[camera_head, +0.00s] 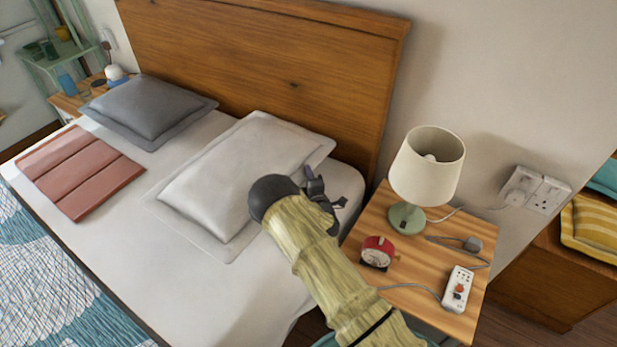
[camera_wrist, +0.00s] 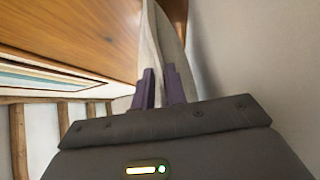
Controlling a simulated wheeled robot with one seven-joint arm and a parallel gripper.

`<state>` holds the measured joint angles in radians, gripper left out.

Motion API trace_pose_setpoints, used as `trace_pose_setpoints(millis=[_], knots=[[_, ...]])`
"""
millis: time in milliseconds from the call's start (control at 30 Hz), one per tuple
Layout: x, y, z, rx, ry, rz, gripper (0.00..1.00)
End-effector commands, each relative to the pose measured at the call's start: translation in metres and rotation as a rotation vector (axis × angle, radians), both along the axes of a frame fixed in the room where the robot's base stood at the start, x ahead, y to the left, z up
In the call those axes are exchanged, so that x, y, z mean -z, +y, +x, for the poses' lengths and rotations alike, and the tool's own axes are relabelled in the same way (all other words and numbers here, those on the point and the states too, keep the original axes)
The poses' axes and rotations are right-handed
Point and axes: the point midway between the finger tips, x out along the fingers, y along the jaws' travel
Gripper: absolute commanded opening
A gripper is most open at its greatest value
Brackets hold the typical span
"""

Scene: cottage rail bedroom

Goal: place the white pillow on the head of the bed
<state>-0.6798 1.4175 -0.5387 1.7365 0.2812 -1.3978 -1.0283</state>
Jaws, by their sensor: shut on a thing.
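The white pillow (camera_head: 240,172) lies on the right side of the bed's head end, on the white sheet, close to the wooden headboard (camera_head: 270,60). My gripper (camera_head: 318,190) is at the pillow's right edge, over the bed's side facing the nightstand. In the wrist view, my gripper (camera_wrist: 160,88) has its two dark purple fingers close together on a pale, thin edge, which matches the white pillow (camera_wrist: 153,50). The bed (camera_head: 110,215) carries the pillow's weight, as far as I can see. My arm hides the pillow's lower right corner.
A grey pillow (camera_head: 149,108) and a folded red blanket (camera_head: 80,170) lie left of the white pillow. The nightstand (camera_head: 415,255) at right holds a lamp (camera_head: 428,170), a red clock (camera_head: 377,252) and a power strip (camera_head: 458,289). The wall is close behind.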

Motion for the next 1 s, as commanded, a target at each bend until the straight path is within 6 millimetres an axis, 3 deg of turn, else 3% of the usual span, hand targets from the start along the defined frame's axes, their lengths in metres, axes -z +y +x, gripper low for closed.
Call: trace_pose_setpoints(millis=[100, 967, 1000], knots=[[0.009, 0.000, 0.001, -0.001, -0.006, 0.005, 0.00], [0.023, 0.001, 0.001, -0.001, -0.005, 0.005, 0.00], [0.025, 0.000, 0.000, 0.000, -0.001, 0.001, 0.15]])
